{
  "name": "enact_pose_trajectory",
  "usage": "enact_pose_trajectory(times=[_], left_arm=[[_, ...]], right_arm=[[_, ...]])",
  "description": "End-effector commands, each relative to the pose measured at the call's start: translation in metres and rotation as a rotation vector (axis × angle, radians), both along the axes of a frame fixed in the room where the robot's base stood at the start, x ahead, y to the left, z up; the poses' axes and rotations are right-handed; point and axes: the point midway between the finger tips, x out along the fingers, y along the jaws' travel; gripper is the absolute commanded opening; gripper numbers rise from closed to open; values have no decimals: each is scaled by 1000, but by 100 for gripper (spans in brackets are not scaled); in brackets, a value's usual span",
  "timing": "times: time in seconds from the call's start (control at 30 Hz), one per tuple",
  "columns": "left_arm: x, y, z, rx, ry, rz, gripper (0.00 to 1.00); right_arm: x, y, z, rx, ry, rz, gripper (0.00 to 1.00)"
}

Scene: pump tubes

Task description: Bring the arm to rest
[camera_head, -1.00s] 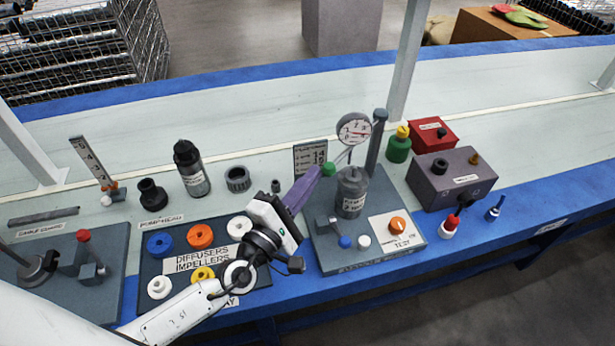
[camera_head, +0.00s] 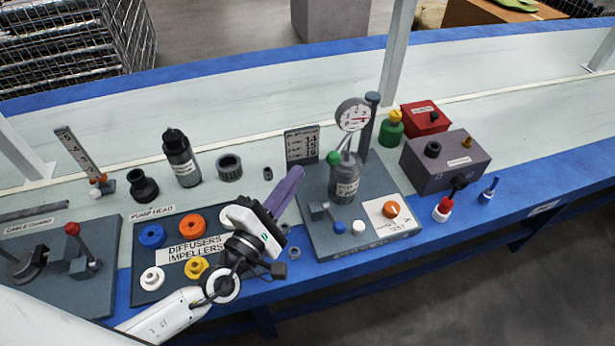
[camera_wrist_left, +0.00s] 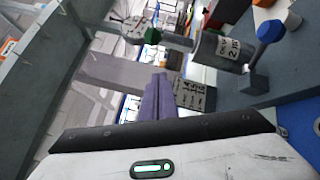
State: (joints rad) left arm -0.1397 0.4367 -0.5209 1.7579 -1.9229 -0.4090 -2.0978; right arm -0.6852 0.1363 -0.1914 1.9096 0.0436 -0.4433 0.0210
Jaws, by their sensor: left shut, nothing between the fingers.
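My left gripper (camera_head: 290,183) comes in from the lower left in the head view. Its purple fingers are shut with nothing between them. It hangs over the gap between the diffusers and impellers tray (camera_head: 143,283) and the grey test stand (camera_head: 385,187). The fingers (camera_wrist_left: 157,98) also show closed in the left wrist view, pointing toward the stand. The stand bears a grey cylinder (camera_head: 344,182), a pressure gauge (camera_head: 352,114) and a green knob (camera_head: 333,158). The fingertips appear apart from these. My right gripper is not in view.
The tray holds blue (camera_head: 152,236), orange (camera_head: 192,225), white (camera_head: 152,279) and yellow (camera_head: 196,267) rings. A dark bottle (camera_head: 181,158) stands behind. A grey box (camera_head: 446,163) and red box (camera_head: 425,118) stand at right.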

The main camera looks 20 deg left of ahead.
Motion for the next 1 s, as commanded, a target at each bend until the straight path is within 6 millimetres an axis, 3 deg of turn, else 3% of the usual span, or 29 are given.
enact_pose_trajectory(times=[0.1,0.3,0.43,0.67,0.77,0.83,0.9,1.0], left_arm=[[-31,2,-4,0,5,-3,0],[-66,7,-7,0,5,0,0],[-78,9,-7,1,2,0,0],[-82,12,-4,-33,4,12,0],[-78,27,6,-222,28,75,0],[-74,50,15,-478,51,160,0],[-74,80,19,-818,70,272,0],[-83,125,10,-1366,63,457,0]], right_arm=[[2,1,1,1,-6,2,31],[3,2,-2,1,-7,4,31],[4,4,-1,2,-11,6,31],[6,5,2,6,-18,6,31],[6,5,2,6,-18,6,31],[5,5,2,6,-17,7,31],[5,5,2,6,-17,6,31],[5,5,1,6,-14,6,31]])
